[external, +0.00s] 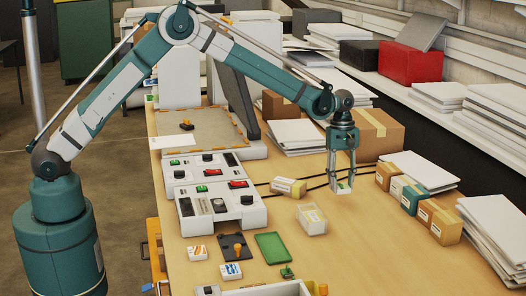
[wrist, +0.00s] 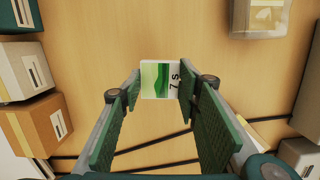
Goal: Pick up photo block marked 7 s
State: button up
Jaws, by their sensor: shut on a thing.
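The photo block marked 7 s (wrist: 158,80) is a small white block with a green picture and dark lettering on its face. It sits between my fingertips in the wrist view, and it also shows small and pale at the fingertips in the external view (external: 343,187). My gripper (external: 343,180) points straight down over the right-middle of the wooden table and is shut on the block. The green finger pads (wrist: 160,88) lie on its left and right sides. I cannot tell whether the block's underside touches the table.
A clear bin (external: 312,219) stands left of and nearer than my gripper; black cables (wrist: 165,143) run close by. Several small cartons (external: 411,197) line the right side, and a larger cardboard box (external: 378,135) stands behind. White control boxes (external: 218,203) are at left. Wood around the block is clear.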

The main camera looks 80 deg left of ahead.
aim_at(341, 186)
jog(key=shift+r, duration=2.35)
